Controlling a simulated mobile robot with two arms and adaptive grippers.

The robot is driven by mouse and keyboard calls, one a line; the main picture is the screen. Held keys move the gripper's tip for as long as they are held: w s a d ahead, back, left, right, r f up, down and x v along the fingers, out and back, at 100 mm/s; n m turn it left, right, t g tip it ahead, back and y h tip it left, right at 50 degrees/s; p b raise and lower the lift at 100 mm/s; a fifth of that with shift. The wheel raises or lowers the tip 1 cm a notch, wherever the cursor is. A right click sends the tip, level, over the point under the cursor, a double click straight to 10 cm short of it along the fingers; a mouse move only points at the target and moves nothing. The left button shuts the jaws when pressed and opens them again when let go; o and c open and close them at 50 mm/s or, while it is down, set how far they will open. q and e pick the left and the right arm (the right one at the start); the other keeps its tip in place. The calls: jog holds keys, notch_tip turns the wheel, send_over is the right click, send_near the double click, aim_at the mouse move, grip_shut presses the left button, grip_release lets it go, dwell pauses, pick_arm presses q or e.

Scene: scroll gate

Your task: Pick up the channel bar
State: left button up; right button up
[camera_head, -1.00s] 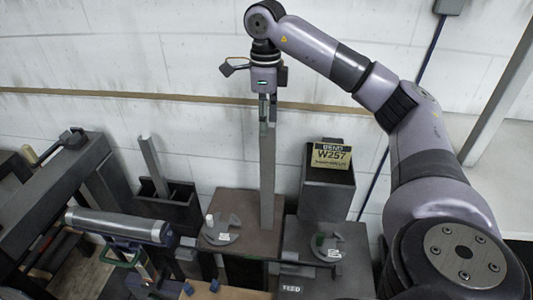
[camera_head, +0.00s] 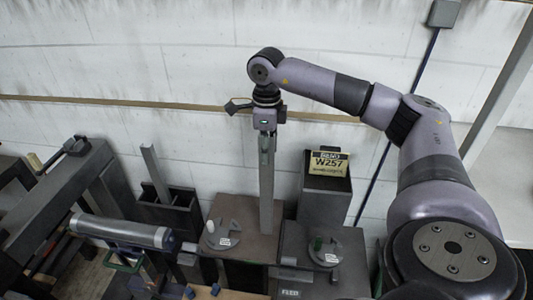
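A tall grey bar, which looks like the channel bar (camera_head: 267,200), stands upright on the brown plate (camera_head: 234,249) in the middle of the head view. My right gripper (camera_head: 266,148) points straight down from above, with its fingers at the bar's upper end. The fingers overlap the bar top, and the picture is too small to tell whether they are closed on it. The bar's foot still appears to rest on the plate. My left gripper is not in view.
A second grey bar (camera_head: 155,172) leans in a dark box (camera_head: 172,217) at the left. A dark bin with a W257 sign (camera_head: 328,163) stands right of the bar. Round notched discs (camera_head: 222,235) (camera_head: 325,252) lie near it. A roller (camera_head: 120,231) lies at lower left.

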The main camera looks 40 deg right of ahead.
grip_shut()
jog(key=shift+r, duration=0.1)
dwell(0.6)
